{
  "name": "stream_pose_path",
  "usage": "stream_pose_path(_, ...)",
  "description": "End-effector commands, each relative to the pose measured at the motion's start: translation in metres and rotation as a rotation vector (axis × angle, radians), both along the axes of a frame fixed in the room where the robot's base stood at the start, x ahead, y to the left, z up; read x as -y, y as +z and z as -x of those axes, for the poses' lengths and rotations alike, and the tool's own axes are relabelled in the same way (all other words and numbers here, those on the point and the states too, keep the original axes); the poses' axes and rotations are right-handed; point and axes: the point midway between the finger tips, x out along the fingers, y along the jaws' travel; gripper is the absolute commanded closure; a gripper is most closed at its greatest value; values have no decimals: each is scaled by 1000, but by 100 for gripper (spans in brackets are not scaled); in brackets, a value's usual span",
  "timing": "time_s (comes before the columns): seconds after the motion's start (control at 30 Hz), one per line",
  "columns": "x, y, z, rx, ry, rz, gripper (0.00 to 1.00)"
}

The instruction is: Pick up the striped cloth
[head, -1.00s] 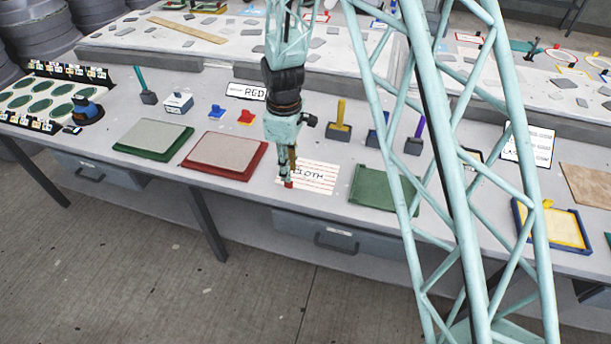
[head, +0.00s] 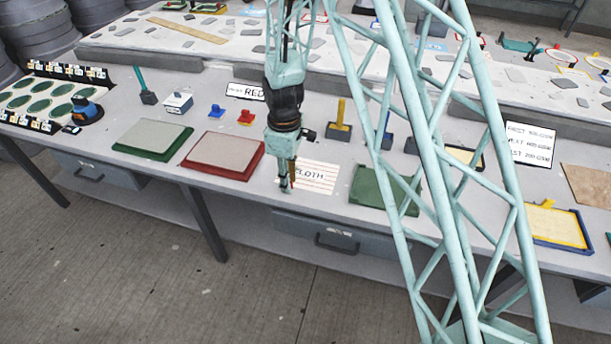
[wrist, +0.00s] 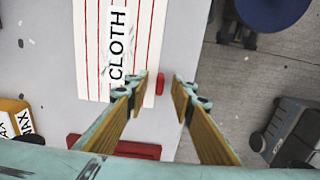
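The striped cloth (head: 318,178) lies flat near the front edge of the bench, white with thin red stripes and a CLOTH label. In the wrist view the cloth (wrist: 90,50) fills the upper left. A small red tab (wrist: 160,84) shows at its near right edge. My gripper (head: 287,187) is at the cloth's left end in the head view. In the wrist view my gripper (wrist: 162,85) is open, with one fingertip on each side of the tab in the picture. Nothing is visibly held. The remaining height above the bench is hard to tell.
A red-edged board (head: 225,155) lies left of the cloth and a green tray (head: 375,190) right of it. Upright-handled tools (head: 340,125) stand behind. The bench's front edge is close, with a drawer (head: 335,240) below.

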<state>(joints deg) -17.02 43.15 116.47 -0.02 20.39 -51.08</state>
Motion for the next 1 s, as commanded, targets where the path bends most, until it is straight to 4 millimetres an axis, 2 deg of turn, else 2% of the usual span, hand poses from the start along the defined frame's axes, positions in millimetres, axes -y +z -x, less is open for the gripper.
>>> stream_pose_path(0.3,0,0,0,0,0,0,77)
stream_pose_path(0.57,0,0,0,0,0,0,100)
stream_pose_path(1.0,0,1,0,0,0,0,100)
